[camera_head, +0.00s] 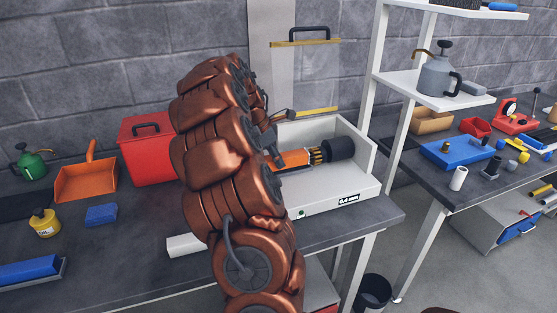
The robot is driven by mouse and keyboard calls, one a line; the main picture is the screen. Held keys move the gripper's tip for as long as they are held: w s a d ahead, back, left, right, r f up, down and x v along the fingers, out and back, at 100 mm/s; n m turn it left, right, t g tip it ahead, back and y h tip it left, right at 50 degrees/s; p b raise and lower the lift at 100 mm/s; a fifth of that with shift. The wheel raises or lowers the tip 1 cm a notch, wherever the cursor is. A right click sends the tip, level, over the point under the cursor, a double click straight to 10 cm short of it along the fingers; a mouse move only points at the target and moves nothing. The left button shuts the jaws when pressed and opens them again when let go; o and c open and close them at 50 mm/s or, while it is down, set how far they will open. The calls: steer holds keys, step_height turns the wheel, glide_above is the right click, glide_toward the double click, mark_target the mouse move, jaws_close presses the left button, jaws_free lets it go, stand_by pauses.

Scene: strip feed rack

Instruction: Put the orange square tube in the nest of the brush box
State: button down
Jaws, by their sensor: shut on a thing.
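The white brush box (335,192) stands on the bench at the centre right, with a dark motor-like cylinder (340,149) and a brush with tan bristles (317,156) inside it. The orange square tube (292,159) lies level at the brush box, its right end close to the bristles; its left part is hidden behind my arm. My gripper (273,146) is mostly hidden behind my copper arm, and only dark parts of it show at the tube's left. It is shut on the tube. The nest is hidden, so I cannot tell whether the tube touches it.
A red box (146,158), orange dustpan (86,182), green oil can (31,164), yellow bottle (44,223) and blue block (101,215) stand left. A white shelf rack (404,82) rises right of the brush box.

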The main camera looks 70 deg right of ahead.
steer(key=shift+w+d+f+p, duration=0.1)
steer(key=shift+d+p, duration=0.1)
steer(key=shift+d, duration=0.65)
steer(key=shift+w+d+p, duration=0.1)
steer(key=shift+d+p, duration=0.05)
steer(key=shift+d, duration=0.7)
steer(key=shift+f+p, duration=0.55)
steer(key=shift+f, duration=1.25)
steer(key=shift+f, duration=0.1)
steer(key=c, duration=0.7)
jaws_free()
steer(key=shift+o, duration=0.2)
